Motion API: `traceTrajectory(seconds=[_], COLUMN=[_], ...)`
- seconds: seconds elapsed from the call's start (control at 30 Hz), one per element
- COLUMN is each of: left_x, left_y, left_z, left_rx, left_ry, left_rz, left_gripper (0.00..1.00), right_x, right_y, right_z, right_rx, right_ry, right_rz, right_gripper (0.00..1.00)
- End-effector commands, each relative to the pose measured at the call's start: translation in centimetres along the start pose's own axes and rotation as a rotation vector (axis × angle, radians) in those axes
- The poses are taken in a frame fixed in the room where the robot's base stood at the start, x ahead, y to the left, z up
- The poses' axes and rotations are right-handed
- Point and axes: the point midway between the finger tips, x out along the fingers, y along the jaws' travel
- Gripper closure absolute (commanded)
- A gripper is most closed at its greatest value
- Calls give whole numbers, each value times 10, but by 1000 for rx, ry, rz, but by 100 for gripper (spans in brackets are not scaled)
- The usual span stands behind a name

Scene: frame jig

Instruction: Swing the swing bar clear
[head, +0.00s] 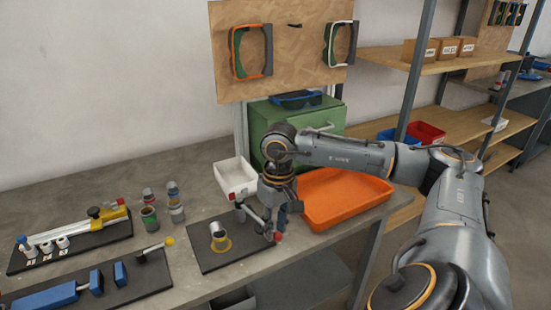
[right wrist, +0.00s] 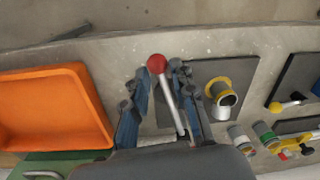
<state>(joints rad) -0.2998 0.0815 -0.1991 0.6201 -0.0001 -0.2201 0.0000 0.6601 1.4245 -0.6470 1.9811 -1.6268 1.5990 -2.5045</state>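The swing bar is a thin grey bar with a red ball at its end; in the head view the red ball (head: 277,236) shows at the right edge of a dark base plate (head: 237,256). In the right wrist view the swing bar (right wrist: 171,97) runs between my fingers. A metal cylinder with a yellow collar (head: 218,237) stands on the plate, left of the bar and apart from it. My right gripper (head: 281,220) points down over the bar; in the right wrist view its fingers (right wrist: 159,70) are apart, astride the bar. The bar's far end is partly hidden. My left gripper is out of view.
An orange tray (head: 347,206) lies right of my gripper. A white bin (head: 235,178) and a green cabinet (head: 262,121) stand behind. Left of the plate are small cans (head: 149,218) and two more dark fixture plates. The table's front edge is close to the base plate.

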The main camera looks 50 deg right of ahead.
Motion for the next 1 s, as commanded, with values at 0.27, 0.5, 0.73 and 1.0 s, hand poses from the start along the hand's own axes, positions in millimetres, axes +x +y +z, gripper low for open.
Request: traceTrajectory(seconds=[0.27,0.5,0.73,1.0], left_x=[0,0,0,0], left_y=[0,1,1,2], left_z=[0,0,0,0], left_rx=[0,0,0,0], left_ry=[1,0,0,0], left_rz=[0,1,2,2], left_gripper=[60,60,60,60], right_x=[0,-21,-71,-113], right_y=[0,0,-1,-1], right_z=[0,-1,-1,-1], right_rx=[0,0,-2,0], right_ry=[-1,3,5,3], right_rz=[0,0,-2,-1], right_gripper=[67,67,67,67])
